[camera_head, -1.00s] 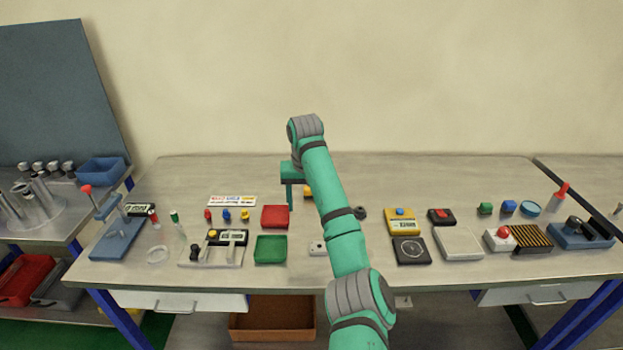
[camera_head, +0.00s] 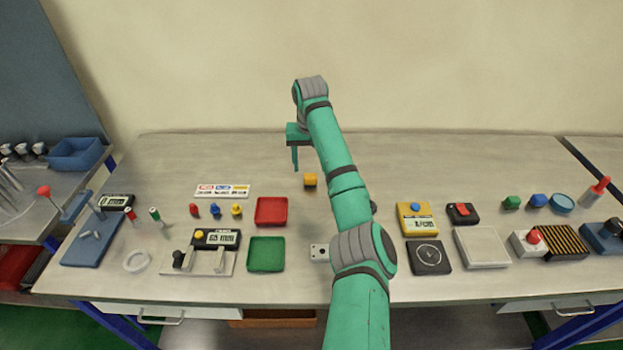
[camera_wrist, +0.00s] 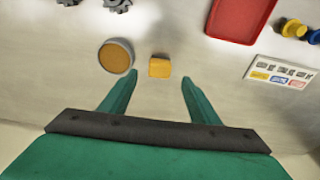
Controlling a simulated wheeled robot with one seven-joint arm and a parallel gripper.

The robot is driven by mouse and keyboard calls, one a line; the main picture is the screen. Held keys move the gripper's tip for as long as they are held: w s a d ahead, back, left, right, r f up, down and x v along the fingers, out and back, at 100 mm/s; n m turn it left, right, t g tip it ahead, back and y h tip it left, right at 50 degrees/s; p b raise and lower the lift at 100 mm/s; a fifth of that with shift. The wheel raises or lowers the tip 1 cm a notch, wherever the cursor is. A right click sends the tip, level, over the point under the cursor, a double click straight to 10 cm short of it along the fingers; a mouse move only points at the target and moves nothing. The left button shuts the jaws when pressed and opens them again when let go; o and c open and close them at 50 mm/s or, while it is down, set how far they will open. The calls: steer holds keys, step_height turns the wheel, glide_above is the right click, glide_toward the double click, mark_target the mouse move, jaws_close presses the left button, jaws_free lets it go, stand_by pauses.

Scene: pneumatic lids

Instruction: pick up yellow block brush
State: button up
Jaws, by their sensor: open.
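A small yellow block (camera_head: 310,181), which may be the block brush, sits on the bench at middle, just right of and below my gripper in the head view. In the wrist view the yellow block (camera_wrist: 159,67) lies just beyond and between my fingertips, apart from both. Its bristles, if any, do not show. My gripper (camera_head: 295,168) is above the bench, fingers pointing down. In the wrist view my gripper (camera_wrist: 160,77) is open with nothing between its fingers.
A round dish with an amber top (camera_wrist: 115,56) stands close left of the block in the wrist view. A red tray (camera_head: 271,211), a green tray (camera_head: 266,254) and a label card (camera_head: 222,191) lie to the left. The back of the bench is clear.

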mark_target(310, 176)
steer(key=shift+s+a+f, duration=0.1)
steer(key=shift+a+f, duration=0.1)
steer(key=shift+f, duration=0.75)
steer(key=shift+w+d+f, duration=0.1)
steer(key=shift+w+f, duration=0.05)
steer(key=shift+f, duration=0.55)
steer(key=shift+w+d+f, duration=0.1)
steer(key=shift+w+f, duration=0.1)
steer(key=shift+f, duration=0.55)
steer(key=shift+w+d+f, duration=0.1)
steer(key=shift+w+f, duration=0.05)
steer(key=shift+f, duration=0.55)
steer(key=c, duration=1.2)
